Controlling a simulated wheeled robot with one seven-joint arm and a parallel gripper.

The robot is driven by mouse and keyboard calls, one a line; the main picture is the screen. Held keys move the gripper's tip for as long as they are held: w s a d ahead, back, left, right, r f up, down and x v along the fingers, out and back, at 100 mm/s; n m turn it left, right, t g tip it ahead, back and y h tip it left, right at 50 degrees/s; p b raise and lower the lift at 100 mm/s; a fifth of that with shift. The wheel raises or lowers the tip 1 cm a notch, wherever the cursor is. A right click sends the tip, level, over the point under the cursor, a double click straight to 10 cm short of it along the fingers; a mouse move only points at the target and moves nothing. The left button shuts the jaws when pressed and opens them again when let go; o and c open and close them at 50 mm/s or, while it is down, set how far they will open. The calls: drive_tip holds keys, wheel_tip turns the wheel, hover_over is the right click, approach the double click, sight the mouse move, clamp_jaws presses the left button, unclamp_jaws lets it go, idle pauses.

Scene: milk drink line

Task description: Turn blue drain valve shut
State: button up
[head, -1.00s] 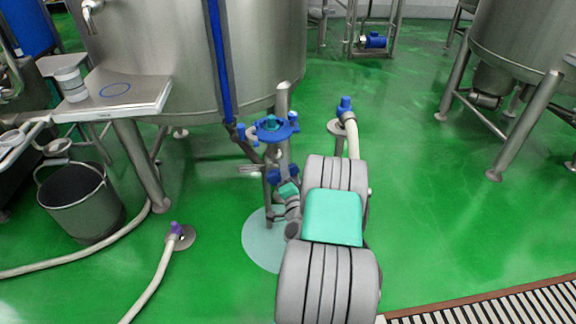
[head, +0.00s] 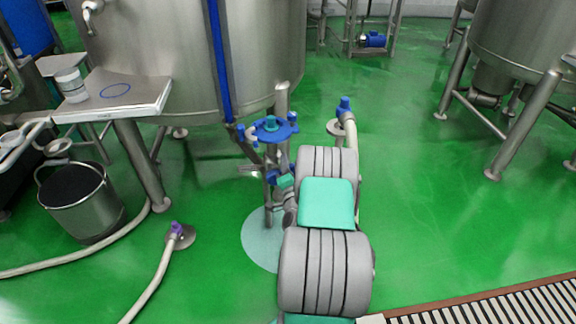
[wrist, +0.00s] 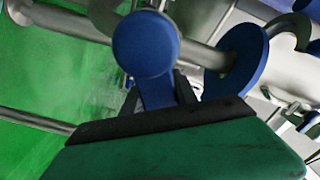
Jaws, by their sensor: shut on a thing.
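The blue drain valve handle (wrist: 147,48) shows large in the wrist view, with a round knob at its end and a flat stem. In the head view a bit of its blue (head: 272,176) shows low on the pipe stand, mostly hidden by my wrist. My gripper (wrist: 160,98) has its two dark fingers on either side of the blue stem, shut on it. In the head view my gripper (head: 280,183) is small and partly hidden by my arm.
A hose with a blue end (head: 345,105) stands close on the right. A bucket (head: 80,205) and another hose (head: 150,285) lie left.

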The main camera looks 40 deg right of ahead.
clamp_jaws()
idle(0.8)
